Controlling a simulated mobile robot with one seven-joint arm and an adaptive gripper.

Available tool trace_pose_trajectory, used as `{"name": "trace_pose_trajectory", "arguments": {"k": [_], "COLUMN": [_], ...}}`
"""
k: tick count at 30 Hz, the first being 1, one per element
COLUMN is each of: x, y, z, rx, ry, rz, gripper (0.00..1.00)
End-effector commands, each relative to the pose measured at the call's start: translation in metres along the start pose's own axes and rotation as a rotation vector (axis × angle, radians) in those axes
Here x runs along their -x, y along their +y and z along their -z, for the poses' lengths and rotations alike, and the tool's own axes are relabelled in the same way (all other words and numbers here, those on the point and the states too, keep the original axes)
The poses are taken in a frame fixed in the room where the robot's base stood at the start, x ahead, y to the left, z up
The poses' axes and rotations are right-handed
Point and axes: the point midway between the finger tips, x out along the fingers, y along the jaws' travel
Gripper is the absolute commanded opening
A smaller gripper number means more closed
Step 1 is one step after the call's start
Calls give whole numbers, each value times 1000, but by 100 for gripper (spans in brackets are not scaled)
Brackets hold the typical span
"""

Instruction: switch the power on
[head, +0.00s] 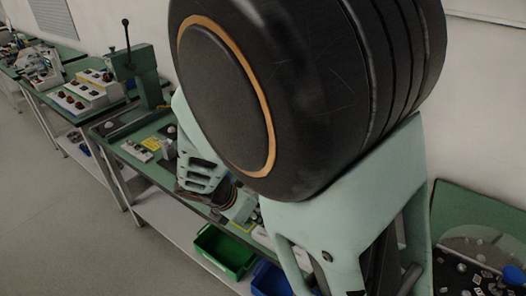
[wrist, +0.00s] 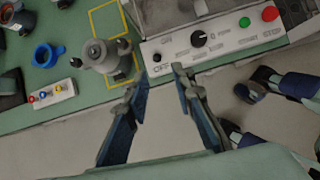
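In the wrist view a pale control box (wrist: 225,47) carries a black rotary knob (wrist: 198,39), a green button (wrist: 245,22) and a red button (wrist: 270,13). Small dark fittings (wrist: 157,58) sit at its left end; I cannot tell which is the power switch or how it is set. My gripper (wrist: 160,83) is open and empty, its fingertips appearing just below the box's front edge. I cannot tell the height gap. In the head view my arm hides the box and the fingertips.
Left of the box, a grey metal cylinder part (wrist: 98,55) stands by a yellow-taped outline. A green crate (head: 224,250) sits on the lower shelf. Floor at left is clear.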

Motion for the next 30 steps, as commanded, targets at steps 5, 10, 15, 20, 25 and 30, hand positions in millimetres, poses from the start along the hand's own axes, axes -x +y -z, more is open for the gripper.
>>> {"name": "trace_pose_trajectory", "arguments": {"k": [5, 10, 15, 20, 25, 30], "x": [3, -9, -31, -52, -57, -56], "y": [10, 11, 11, 11, 12, 12], "z": [13, 15, 16, 16, 13, 13], "rx": [77, 80, 78, 76, 78, 77], "ry": [2, 3, 3, 3, 3, 3], "rz": [-24, -25, -24, -24, -25, -25], "gripper": [23, 23, 23, 23, 23, 23]}}
